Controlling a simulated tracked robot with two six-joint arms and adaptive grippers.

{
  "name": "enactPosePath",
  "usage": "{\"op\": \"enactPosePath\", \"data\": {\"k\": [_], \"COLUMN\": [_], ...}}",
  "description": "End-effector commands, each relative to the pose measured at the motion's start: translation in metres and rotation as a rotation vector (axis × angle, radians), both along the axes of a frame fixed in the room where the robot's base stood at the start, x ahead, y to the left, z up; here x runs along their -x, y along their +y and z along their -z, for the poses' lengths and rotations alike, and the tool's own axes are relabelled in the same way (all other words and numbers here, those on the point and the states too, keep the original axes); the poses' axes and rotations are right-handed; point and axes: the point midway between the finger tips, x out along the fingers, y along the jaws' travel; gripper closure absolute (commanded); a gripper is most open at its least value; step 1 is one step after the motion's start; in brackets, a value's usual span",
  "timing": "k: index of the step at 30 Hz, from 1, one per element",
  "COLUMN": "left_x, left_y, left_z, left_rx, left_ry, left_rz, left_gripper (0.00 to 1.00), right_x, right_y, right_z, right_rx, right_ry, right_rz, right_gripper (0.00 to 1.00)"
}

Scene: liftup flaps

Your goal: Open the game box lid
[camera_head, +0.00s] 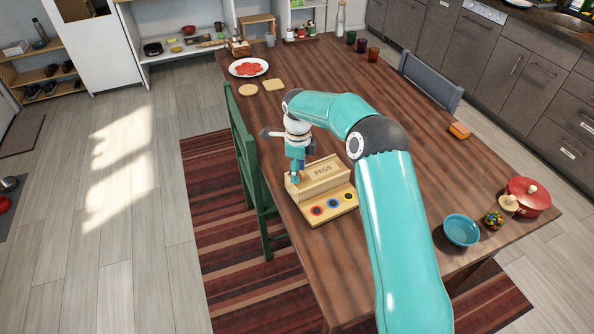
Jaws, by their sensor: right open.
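The game box (341,202) is a light wooden box on the near left part of the table. Its raised back part bears the word PEGS, and its lower front has several coloured round spots. I cannot tell how far its lid is lifted. My right arm reaches over the table from the lower right. My right gripper (296,177) points down at the left end of the box's raised part, at or just above its edge. It is open, and I cannot tell if it touches the box. My left gripper is not in view.
A teal bowl (461,230), a jar of coloured sweets (495,217) and a red pot (528,197) stand at the right. A plate of red food (249,67) is at the far left. A green chair (246,165) stands against the table's left edge. The table middle is clear.

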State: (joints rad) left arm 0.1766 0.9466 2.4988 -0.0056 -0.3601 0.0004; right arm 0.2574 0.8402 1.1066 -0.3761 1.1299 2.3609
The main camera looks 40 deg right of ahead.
Motion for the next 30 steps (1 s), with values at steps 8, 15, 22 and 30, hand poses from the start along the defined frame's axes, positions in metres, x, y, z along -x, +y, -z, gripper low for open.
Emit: {"op": "enactPosePath", "data": {"k": [8,15,22,30], "left_x": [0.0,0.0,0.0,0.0], "left_y": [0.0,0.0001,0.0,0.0], "left_z": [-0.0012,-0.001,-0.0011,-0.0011], "left_rx": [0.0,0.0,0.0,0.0], "left_ry": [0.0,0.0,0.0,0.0], "left_rz": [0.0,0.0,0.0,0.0], "left_gripper": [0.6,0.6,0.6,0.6], "right_x": [0.0004,0.0004,0.0003,0.0002], "right_y": [0.0002,0.0,-0.0001,-0.0011], "right_z": [0.0088,0.0085,0.0082,0.008], "right_rx": [-0.001,-0.001,0.0,-0.001], "right_ry": [0.001,0.001,0.0,-0.001], "right_rz": [0.0,0.0,0.0,0.0], "right_gripper": [0.53,0.7,1.0,1.0]}}
